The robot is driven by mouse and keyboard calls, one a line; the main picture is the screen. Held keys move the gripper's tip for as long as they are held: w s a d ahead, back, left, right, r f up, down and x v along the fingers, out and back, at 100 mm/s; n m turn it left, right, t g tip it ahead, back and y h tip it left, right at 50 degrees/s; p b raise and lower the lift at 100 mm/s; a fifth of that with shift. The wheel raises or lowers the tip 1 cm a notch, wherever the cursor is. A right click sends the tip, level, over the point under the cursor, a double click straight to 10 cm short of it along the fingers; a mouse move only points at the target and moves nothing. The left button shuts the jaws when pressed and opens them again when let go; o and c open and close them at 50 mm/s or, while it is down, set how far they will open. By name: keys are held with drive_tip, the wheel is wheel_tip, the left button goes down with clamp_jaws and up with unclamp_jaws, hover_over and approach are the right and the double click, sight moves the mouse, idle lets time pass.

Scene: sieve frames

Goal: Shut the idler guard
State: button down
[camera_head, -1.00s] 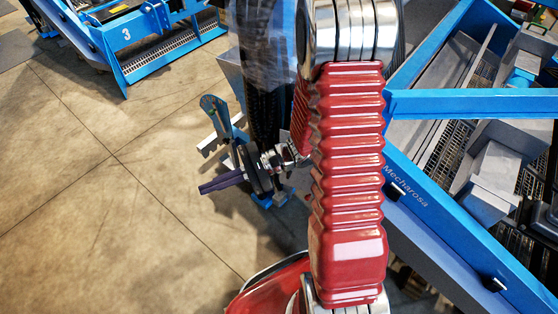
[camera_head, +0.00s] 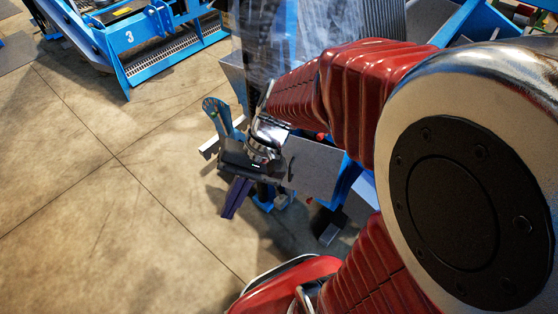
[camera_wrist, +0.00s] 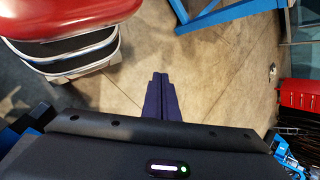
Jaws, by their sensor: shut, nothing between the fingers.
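A flat grey plate (camera_head: 313,168) stands just right of my wrist in the head view. It may be the idler guard, but I cannot tell for certain, nor whether it is open or shut. My gripper (camera_head: 231,211) has purple fingers, shut and empty, pointing down and left over bare floor. The fingers also show closed together in the wrist view (camera_wrist: 160,78), with only floor beyond their tips. My red arm hides much of the machine on the right. No guard can be made out in the wrist view.
A blue bracket (camera_head: 217,115) stands close beside my wrist. A clear sheet (camera_head: 262,60) hangs behind it. A blue machine marked 3 (camera_head: 150,45) stands at the far left. A red cabinet (camera_wrist: 298,98) shows in the wrist view. The left floor is clear.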

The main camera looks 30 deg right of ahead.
drive_tip(key=d+r+n+t+h, duration=0.4)
drive_tip(key=d+r+t+h, duration=0.2)
drive_tip(key=r, duration=0.4)
drive_tip(key=shift+s+d+r+n+t+h, duration=0.3)
drive_tip(key=shift+s+d+r+n+h, duration=0.15)
drive_tip(key=shift+d, duration=0.4)
drive_tip(key=shift+a+f, duration=0.1)
